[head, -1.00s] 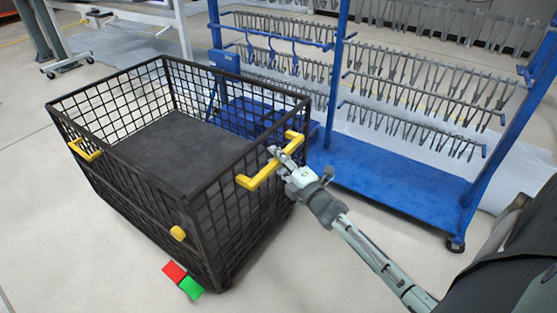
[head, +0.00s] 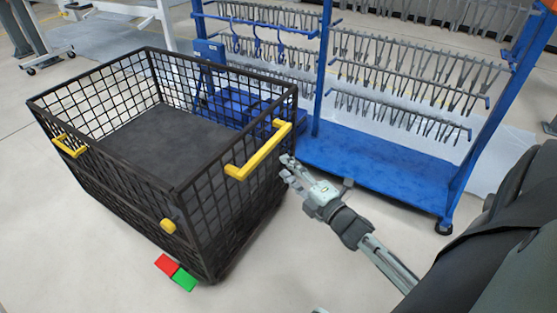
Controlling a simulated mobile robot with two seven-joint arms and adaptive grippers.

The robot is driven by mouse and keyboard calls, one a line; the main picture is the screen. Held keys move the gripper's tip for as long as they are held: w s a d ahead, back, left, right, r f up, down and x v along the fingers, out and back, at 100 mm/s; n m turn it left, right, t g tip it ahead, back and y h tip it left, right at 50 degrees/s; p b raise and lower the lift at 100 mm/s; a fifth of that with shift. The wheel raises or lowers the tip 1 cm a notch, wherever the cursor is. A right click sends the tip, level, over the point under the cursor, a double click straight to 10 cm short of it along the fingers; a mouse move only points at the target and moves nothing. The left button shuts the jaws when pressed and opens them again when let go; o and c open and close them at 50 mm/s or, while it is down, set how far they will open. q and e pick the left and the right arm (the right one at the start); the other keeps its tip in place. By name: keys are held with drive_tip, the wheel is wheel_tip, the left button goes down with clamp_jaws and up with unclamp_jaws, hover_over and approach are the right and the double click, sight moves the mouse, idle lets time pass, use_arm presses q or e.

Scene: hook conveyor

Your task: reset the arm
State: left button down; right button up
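My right gripper (head: 288,168) is in the middle of the head view, its arm coming in from the lower right. It is apart from the yellow handle (head: 258,156) on the near right side of the black wire cart (head: 205,225), just to the right of that handle. Nothing shows between its fingers, and a gap between the fingertips appears visible. My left gripper is not in the head view.
The cart looks empty, with a second yellow handle (head: 70,146) at its left. A blue rack (head: 385,172) with rows of grey hooks stands behind and right. Red (head: 167,264) and green (head: 184,279) pedals sit at the cart's foot. Floor in front is clear.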

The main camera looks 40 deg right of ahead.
drive_tip(key=shift+s, duration=0.5)
